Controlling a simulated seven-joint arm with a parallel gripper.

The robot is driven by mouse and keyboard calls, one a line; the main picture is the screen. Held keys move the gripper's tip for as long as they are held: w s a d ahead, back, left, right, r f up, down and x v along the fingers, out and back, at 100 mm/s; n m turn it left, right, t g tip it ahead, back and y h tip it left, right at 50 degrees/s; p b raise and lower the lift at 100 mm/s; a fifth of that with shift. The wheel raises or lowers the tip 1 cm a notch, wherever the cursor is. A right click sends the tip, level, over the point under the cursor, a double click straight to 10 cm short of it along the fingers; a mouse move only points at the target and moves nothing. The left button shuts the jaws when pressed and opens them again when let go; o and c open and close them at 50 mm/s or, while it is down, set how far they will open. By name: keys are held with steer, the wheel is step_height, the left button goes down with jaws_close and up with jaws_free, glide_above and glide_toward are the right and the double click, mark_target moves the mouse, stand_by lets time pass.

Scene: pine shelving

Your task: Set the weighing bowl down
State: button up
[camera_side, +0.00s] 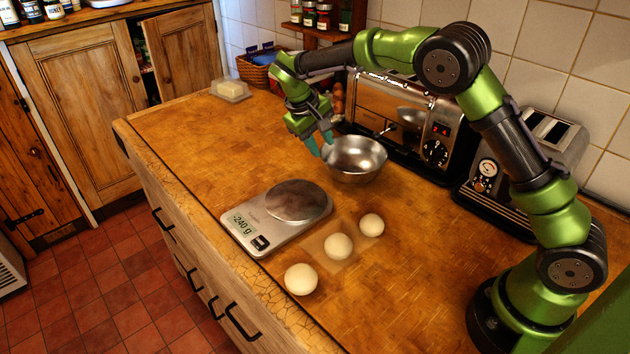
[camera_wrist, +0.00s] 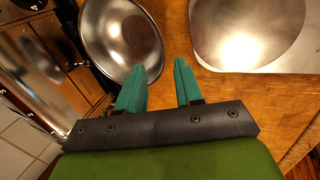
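The steel weighing bowl (camera_side: 354,160) appears to sit upright on the wooden counter, in front of the toaster oven, and looks empty. It also shows at the top left of the wrist view (camera_wrist: 115,38). My gripper (camera_side: 320,146) is at the bowl's left rim, pointing down. In the wrist view its teal fingers (camera_wrist: 160,66) are apart with nothing clamped between them. One fingertip overlaps the bowl's edge and the other is outside it. I cannot tell whether a finger touches the rim. The kitchen scale (camera_side: 262,228) has an empty round pan and reads -240 g.
Three pale dough balls (camera_side: 338,246) lie in a row to the right of the scale. The toaster oven (camera_side: 395,112) stands close behind the bowl, with a toaster (camera_side: 520,160) right of it. A butter dish (camera_side: 230,90) is at the far left end. The counter's left part is clear.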

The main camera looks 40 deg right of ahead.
steer(key=s+a+r+m+t+y, duration=0.1)
steer(key=s+r+t+y, duration=0.25)
steer(key=s+r, duration=0.85)
steer(key=s+a+m+t+y, duration=0.1)
steer(key=s+t, duration=0.1)
steer(key=s, duration=0.5)
steer(key=s+a+m+t+y, duration=0.1)
steer(key=s+t+y, duration=0.1)
steer(key=s, duration=0.6)
steer(key=shift+s+a, duration=0.25)
steer(key=shift+a, duration=0.1)
steer(key=shift+r, duration=0.15)
